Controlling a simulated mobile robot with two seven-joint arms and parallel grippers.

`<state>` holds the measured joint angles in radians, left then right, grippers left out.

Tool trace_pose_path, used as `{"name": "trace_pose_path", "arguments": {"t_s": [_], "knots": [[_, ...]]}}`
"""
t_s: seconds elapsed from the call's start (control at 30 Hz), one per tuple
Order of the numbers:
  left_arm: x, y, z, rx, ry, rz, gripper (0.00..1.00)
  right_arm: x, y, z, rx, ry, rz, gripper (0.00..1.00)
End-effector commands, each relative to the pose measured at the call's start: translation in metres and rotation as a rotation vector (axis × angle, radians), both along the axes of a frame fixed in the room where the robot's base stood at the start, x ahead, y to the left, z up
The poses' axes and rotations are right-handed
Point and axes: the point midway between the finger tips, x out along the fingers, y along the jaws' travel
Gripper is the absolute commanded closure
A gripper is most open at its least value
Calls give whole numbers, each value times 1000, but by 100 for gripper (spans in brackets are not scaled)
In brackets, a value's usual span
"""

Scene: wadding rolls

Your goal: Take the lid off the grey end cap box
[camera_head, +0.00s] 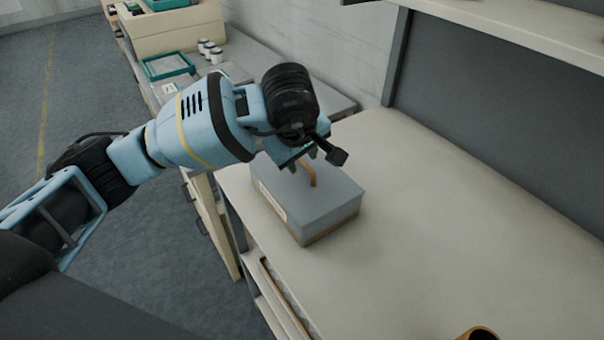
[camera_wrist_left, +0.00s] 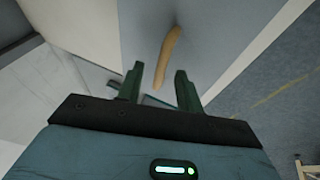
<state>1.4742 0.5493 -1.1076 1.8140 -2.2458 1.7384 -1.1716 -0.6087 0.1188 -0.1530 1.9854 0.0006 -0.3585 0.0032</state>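The grey end cap box (camera_head: 330,232) stands on the pale worktop with its grey lid (camera_head: 325,205) on; a thin brown band of the box shows below the lid. A tan handle (camera_head: 311,174) rises from the lid's top, partly hidden by my left gripper. My left gripper (camera_head: 308,154) is over the far part of the lid, at the handle. In the left wrist view, its two green fingers (camera_wrist_left: 157,82) are apart. The tan handle (camera_wrist_left: 169,48) reaches from beyond the fingertips to between them, with the lid (camera_wrist_left: 145,25) behind it. Contact cannot be told. My right gripper is not in view.
The worktop (camera_head: 450,235) is clear to the right of the box. A brown round object (camera_head: 478,334) shows at the bottom edge. White-and-dark jars (camera_head: 210,50) and a teal-rimmed tray (camera_head: 167,66) are on the far bench. A shelf (camera_head: 500,28) overhangs at upper right.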

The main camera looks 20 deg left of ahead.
Motion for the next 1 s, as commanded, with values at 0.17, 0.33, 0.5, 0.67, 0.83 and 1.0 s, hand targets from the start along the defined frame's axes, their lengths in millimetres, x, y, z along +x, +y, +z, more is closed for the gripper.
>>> {"name": "trace_pose_path", "arguments": {"t_s": [0.17,0.33,0.5,0.67,0.83,1.0], "knots": [[4,0,-9,0,0,0,64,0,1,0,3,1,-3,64],[4,0,-9,0,0,0,64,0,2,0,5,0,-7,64],[3,0,-9,0,0,0,85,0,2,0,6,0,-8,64],[3,0,-9,0,0,0,100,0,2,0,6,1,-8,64],[4,0,-9,0,0,0,100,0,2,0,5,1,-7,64],[3,0,-8,0,0,0,100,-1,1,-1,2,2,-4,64]]}}
